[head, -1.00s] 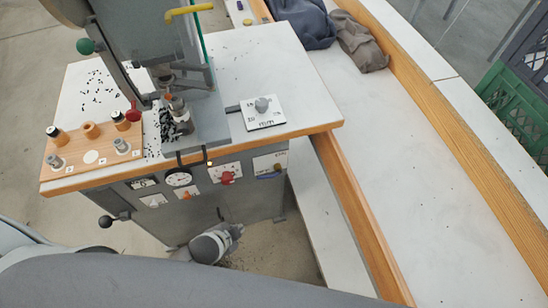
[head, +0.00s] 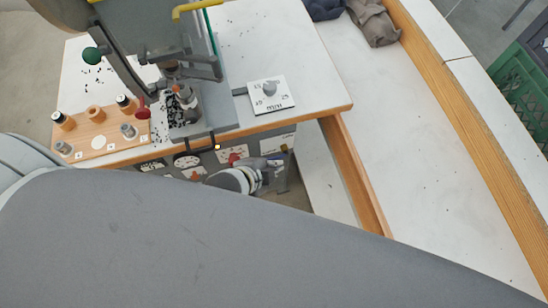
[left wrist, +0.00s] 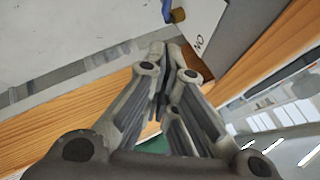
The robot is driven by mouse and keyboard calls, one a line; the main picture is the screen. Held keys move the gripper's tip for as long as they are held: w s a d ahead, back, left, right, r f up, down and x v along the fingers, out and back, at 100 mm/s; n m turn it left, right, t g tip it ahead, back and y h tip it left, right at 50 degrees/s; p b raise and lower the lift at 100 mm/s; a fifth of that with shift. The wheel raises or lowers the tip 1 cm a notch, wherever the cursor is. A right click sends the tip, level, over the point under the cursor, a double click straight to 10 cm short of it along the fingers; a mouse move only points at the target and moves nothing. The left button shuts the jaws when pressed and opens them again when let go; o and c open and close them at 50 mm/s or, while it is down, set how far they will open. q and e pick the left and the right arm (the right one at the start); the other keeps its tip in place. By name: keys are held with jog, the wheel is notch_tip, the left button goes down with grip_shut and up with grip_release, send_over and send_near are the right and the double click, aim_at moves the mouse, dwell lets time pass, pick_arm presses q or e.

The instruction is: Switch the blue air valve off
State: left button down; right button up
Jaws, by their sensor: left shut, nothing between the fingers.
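My left gripper (head: 281,164) is just below the plate in the head view, shut and empty. In the left wrist view its closed fingertips (left wrist: 166,48) point towards the lever, with a small gap visible. My right gripper is not in view.
A red knob (head: 234,158) is on the panel left of the valve. The table's wooden edge (head: 330,112) runs above the panel. A bench rail (head: 352,170) stands to the right.

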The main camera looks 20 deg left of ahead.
aim_at(280, 157)
pick_arm(q)
jog(key=shift+w+a+f+p, duration=0.15)
jog(key=shift+w+f, duration=0.65)
jog(key=shift+f, duration=0.4)
jog(key=shift+w+a+f+p, duration=0.1)
jog(key=shift+w+f, duration=0.7)
jog(key=shift+f, duration=0.45)
jog(key=shift+w+a+f+p, duration=0.15)
jog(key=shift+w+f, duration=0.65)
jog(key=shift+f, duration=0.4)
jog(key=shift+a, duration=0.1)
jog(key=shift+s+a+f+t+h, duration=0.15)
jog(key=shift+s+a+f+h, duration=0.1)
jog(key=shift+f, duration=0.2)
jog(key=shift+s+a+f+t+h, duration=0.15)
jog(key=shift+a+f+h, duration=0.1)
jog(key=shift+f, duration=0.15)
jog(key=shift+r+p, duration=0.15)
jog(key=shift+p, duration=0.2)
